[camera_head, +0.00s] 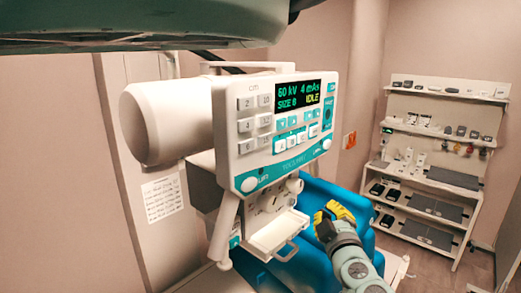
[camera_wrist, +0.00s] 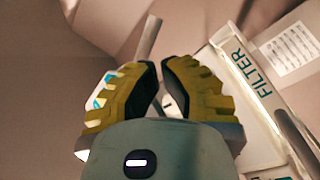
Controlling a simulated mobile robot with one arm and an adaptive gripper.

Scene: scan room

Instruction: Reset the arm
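My gripper (camera_head: 333,216), with yellow ridged fingers, is at the lower middle of the head view. It is right of the white drawer on the x-ray unit and in front of blue padding. In the wrist view both fingers (camera_wrist: 160,68) lean towards each other with a narrow gap between their tips. Nothing is held in the gap; a pale surface shows through it. My arm comes in from the lower right of the head view.
The x-ray unit (camera_head: 285,165) shows "60 kV 4 mAs" and "IDLE". Its drawer (camera_head: 272,240) stands pulled out near my gripper; a white part marked "FILTER" (camera_wrist: 250,72) is close by. Blue padding (camera_head: 318,190) lies behind. A shelf rack (camera_head: 440,85) stands at the far right.

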